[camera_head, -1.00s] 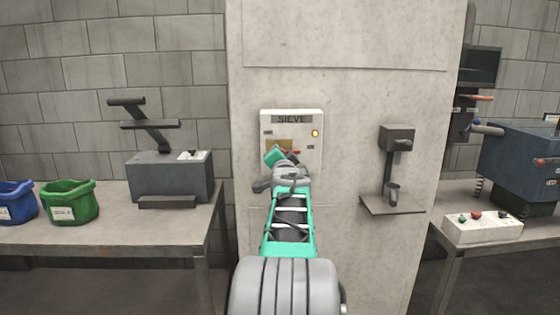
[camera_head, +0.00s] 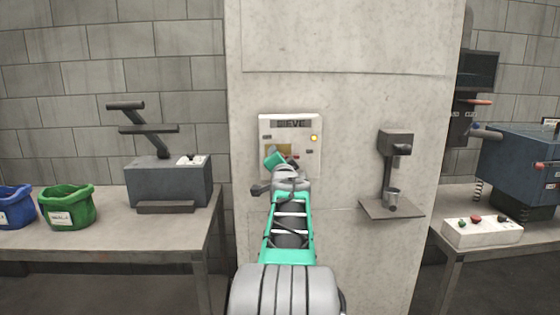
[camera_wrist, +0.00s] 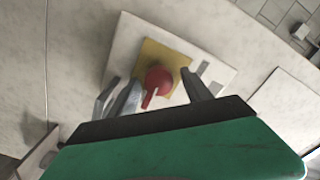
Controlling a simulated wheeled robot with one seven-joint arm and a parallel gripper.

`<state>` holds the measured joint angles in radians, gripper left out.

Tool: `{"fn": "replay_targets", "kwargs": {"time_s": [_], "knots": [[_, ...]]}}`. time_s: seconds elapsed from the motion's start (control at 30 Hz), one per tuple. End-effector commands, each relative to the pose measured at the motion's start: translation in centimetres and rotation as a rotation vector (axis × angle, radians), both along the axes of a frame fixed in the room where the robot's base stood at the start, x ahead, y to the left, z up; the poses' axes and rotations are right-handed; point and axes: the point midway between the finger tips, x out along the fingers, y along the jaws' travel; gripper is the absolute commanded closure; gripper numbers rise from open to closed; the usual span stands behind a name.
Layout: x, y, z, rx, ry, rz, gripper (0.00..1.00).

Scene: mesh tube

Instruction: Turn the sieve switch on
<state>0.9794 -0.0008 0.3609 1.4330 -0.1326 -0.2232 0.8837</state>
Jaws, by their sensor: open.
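The white sieve panel (camera_head: 292,125) is fixed to the pale concrete pillar, with a dark "SIEVE" label at its top and a yellow lamp at its right. In the wrist view the panel (camera_wrist: 133,37) appears tilted, with a red rotary switch (camera_wrist: 158,81) on a yellow plate (camera_wrist: 172,60). My gripper (camera_wrist: 158,91) is open, its two grey fingers on either side of the red switch. I cannot tell whether they touch it. In the head view my gripper and arm hide most of the switch.
A dispenser-like device (camera_head: 395,140) with a small shelf is mounted on the pillar to the right. A table at left holds a green bin (camera_head: 68,207), a blue bin (camera_head: 14,207) and a grey machine (camera_head: 168,183). A white button box (camera_head: 483,232) sits on the right table.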

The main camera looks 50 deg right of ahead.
Motion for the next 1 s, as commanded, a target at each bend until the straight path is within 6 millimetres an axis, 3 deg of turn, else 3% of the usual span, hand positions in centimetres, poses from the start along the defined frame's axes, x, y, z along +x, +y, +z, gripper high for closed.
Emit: {"fn": "replay_targets", "kwargs": {"time_s": [0.27,0.63,1.0], "knots": [[-0.6,0.7,0.0,0.000,0.000,0.000,0.43],[-4.9,5.4,-0.1,0.000,0.001,-0.001,0.43],[-5.2,5.9,-0.1,0.001,0.001,0.000,0.43]]}}
